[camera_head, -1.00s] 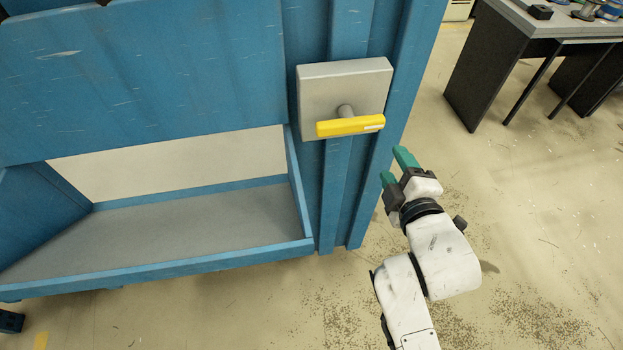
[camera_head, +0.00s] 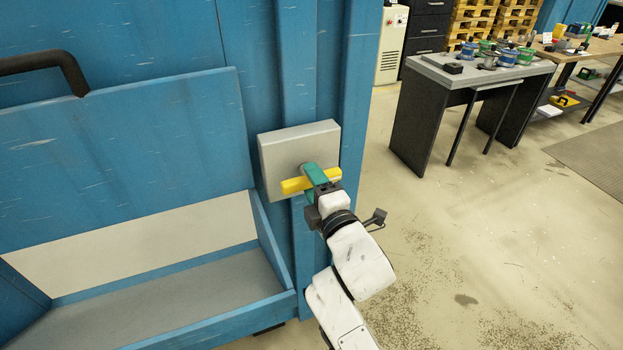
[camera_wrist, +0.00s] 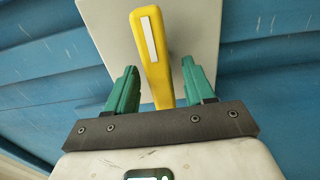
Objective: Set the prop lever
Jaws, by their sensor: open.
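The prop lever is a yellow handle (camera_head: 296,185) on a grey square plate (camera_head: 271,158) fixed to the blue frame. In the head view it lies nearly level, its right end slightly higher. My gripper (camera_head: 314,183) is at the lever, with a green finger across its middle. In the wrist view the yellow handle (camera_wrist: 152,58) runs between the two open green fingers of my gripper (camera_wrist: 158,92). Gaps show on both sides, so the fingers do not appear to touch it. The lever's pivot is mostly hidden by my gripper in the head view.
A blue panel (camera_head: 120,150) with a black handle (camera_head: 50,68) is left of the lever, above an open blue bin (camera_head: 190,320). A dark-legged table (camera_head: 425,115) with spools stands at the back right. The floor (camera_head: 490,240) to the right is clear.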

